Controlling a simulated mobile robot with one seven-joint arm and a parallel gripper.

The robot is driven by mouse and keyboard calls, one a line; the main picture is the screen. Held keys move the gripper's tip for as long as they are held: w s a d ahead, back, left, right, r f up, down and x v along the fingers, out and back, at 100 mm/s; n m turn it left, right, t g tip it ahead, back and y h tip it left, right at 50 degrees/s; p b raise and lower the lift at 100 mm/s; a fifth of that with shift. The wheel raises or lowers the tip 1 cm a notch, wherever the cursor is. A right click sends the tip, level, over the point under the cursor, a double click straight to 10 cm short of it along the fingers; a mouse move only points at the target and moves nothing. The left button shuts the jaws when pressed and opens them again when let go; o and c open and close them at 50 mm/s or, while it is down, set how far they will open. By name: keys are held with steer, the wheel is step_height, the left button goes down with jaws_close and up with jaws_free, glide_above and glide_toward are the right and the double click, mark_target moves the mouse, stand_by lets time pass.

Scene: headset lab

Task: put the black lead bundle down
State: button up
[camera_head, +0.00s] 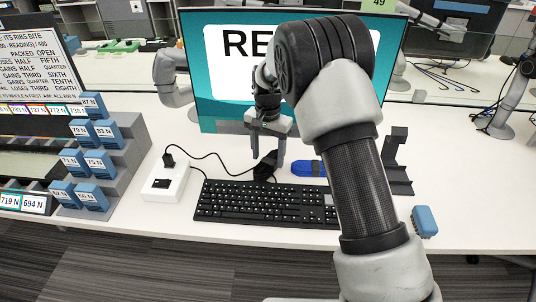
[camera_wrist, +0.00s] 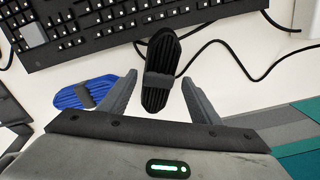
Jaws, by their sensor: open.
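The black lead bundle (camera_wrist: 161,58) is a ribbed, oblong black coil with a grey band around its middle. It appears to lie on the white desk by the keyboard's back edge, and it also shows in the head view (camera_head: 265,169). My gripper (camera_head: 267,160) points down over it in front of the monitor. In the wrist view the fingers of my gripper (camera_wrist: 160,77) are spread, one on each side of the bundle, with gaps between. A blue bundle (camera_wrist: 85,93) with a grey band lies beside it, also visible in the head view (camera_head: 309,168).
A black keyboard (camera_head: 265,202) lies in front. A black cable runs from the white box (camera_head: 166,182) towards the bundle. The monitor (camera_head: 222,100) stands behind. A black stand (camera_head: 396,165) and a blue brush-like block (camera_head: 424,221) are at right.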

mark_target(268, 161)
step_height(268, 161, up, 13)
steer(key=p, duration=0.2)
steer(key=shift+f+p, duration=0.2)
steer(key=shift+p, duration=0.15)
steer(key=s+d+r+n+t, duration=0.1)
steer(key=s+d+r+t, duration=0.1)
steer(key=s+d+r, duration=0.5)
steer(key=s+d+r+n+t, duration=0.1)
steer(key=s+d+r, duration=0.3)
steer(key=s+r, duration=0.45)
steer(key=s+d+n+t, duration=0.1)
steer(key=s+d, duration=0.2)
steer(key=s, duration=0.5)
steer(key=s+d+f+n+t, duration=0.1)
steer(key=s+d, duration=0.1)
steer(key=s, duration=0.6)
steer(key=shift+d+f+n+t, duration=0.2)
steer(key=shift+d+n+t, duration=0.1)
steer(key=shift+d+n, duration=0.1)
